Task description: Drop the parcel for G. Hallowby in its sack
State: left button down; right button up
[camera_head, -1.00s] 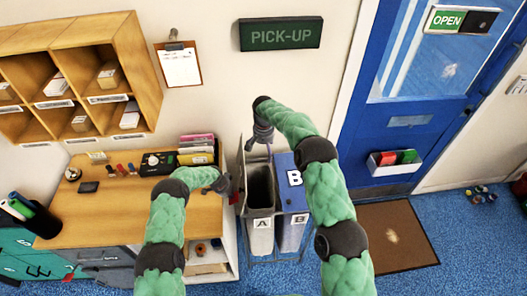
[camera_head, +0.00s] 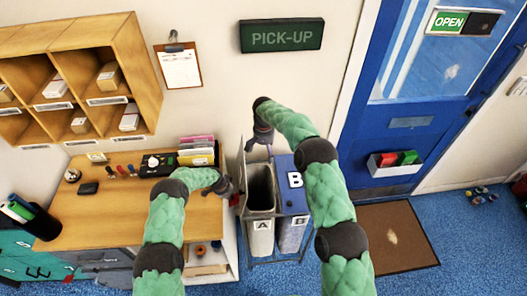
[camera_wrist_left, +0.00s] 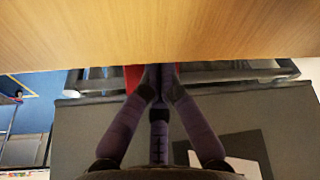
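Grey sack A (camera_head: 262,202) hangs in the rack with its mouth open. No parcel can be identified as G. Hallowby's.
Wooden pigeonholes (camera_head: 140,72) with several small parcels hang at the left. The wooden counter (camera_head: 110,222) carries stationery and stacked folders (camera_head: 197,152). A blue door (camera_head: 420,135) and brown mat (camera_head: 395,237) are at the right. Blue floor (camera_head: 450,235) there is mostly clear.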

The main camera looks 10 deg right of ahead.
pick_arm(q)
jog(key=shift+s+d+r+p, duration=0.25)
jog(key=shift+s+d+r, duration=0.05)
jog(key=shift+r, duration=0.2)
jog(key=shift+s+d+r+p, duration=0.25)
jog(key=shift+r, duration=0.2)
jog(key=shift+w+a+r, duration=0.15)
jog(key=shift+r, duration=0.25)
jog(key=shift+w+a+r+p, duration=0.1)
jog(key=shift+r+p, duration=0.4)
jog(key=shift+r, duration=0.6)
jog(key=shift+r+p, duration=0.9)
jog(key=shift+r, duration=1.85)
jog(key=shift+r, duration=0.1)
